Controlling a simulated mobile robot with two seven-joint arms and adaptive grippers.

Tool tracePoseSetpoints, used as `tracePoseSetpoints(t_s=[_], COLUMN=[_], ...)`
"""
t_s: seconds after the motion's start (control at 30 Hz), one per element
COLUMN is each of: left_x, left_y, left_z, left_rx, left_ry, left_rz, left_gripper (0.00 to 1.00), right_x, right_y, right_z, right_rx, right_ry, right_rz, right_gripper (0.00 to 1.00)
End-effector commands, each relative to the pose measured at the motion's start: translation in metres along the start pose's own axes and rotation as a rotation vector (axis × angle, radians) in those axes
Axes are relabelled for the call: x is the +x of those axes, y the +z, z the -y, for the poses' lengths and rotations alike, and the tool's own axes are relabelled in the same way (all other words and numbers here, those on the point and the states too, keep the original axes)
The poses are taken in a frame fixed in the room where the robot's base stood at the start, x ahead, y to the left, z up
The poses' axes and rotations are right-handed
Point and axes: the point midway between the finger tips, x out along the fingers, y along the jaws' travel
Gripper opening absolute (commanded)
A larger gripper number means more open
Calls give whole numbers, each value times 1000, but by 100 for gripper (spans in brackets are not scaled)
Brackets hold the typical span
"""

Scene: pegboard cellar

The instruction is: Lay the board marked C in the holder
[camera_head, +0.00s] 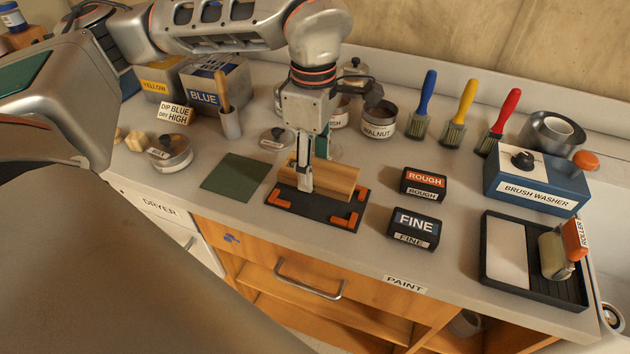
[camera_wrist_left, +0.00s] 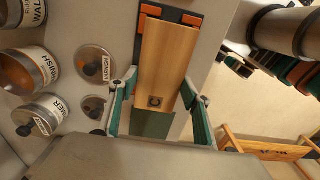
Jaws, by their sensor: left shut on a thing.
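A pale wooden board (camera_head: 335,180) is held by my left gripper (camera_head: 306,178) over the holder. The board roughly lines up with the holder's length. I cannot tell whether it touches the plate. My right gripper is not in view.
A dark green mat (camera_head: 236,177) lies left of the holder. Sanding blocks marked ROUGH (camera_head: 424,184) and FINE (camera_head: 414,228) stand to its right. Farther right are a roller tray (camera_head: 500,290) and a blue brush washer (camera_head: 535,185). Cans (camera_head: 384,120) stand behind.

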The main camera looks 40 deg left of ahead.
Motion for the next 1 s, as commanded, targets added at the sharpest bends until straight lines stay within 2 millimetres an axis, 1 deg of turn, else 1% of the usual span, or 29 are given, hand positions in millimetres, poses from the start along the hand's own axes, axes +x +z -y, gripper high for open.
tracePoseSetpoints(t_s=[0.17,0.43,0.5,0.7,0.87,0.9,0.93,1.0], left_x=[9,45,48,47,51,51,50,50], left_y=[0,0,0,0,0,0,0,0], left_z=[0,1,0,0,0,0,0,0], left_rx=[1,1,2,1,1,1,1,1], left_ry=[0,-2,1,2,1,1,1,1], left_rz=[1,0,1,1,1,1,1,1], left_gripper=[21,21,21,21,21,58,65,65], right_x=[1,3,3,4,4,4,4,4], right_y=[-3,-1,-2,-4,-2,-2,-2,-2], right_z=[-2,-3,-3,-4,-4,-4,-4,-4], right_rx=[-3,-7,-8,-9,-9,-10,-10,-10], right_ry=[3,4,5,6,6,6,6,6], right_rz=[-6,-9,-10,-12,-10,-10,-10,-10], right_gripper=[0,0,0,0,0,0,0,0])
